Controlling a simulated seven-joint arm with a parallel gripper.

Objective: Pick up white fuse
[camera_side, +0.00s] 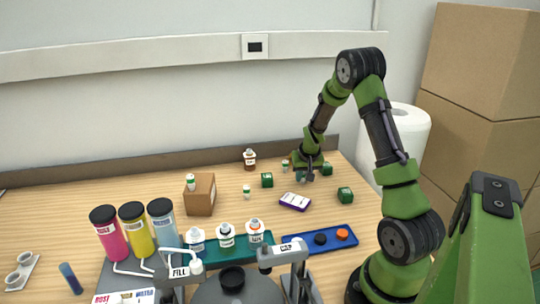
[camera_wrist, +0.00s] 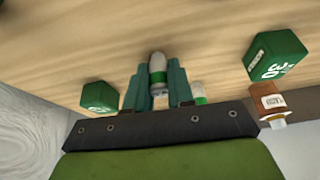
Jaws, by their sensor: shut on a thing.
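A white fuse (camera_wrist: 157,66) with a rounded top and a green band stands between the fingers of my gripper (camera_wrist: 158,84) in the wrist view. The fingers are shut on it. In the side view my gripper (camera_side: 305,174) is low at the back right of the table, and the held fuse cannot be made out there. A similar white and green piece (camera_wrist: 198,92) is just right of the fingers in the wrist view. It also shows left of my gripper in the side view (camera_side: 285,165).
Green cubes (camera_wrist: 98,96) (camera_wrist: 275,58) flank my gripper. A brown bottle (camera_wrist: 268,101) stands farther right. Another white and green piece (camera_side: 247,191), a purple box (camera_side: 295,202) and a cardboard box (camera_side: 201,197) are on the table. A paper roll (camera_side: 411,135) stands behind my arm.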

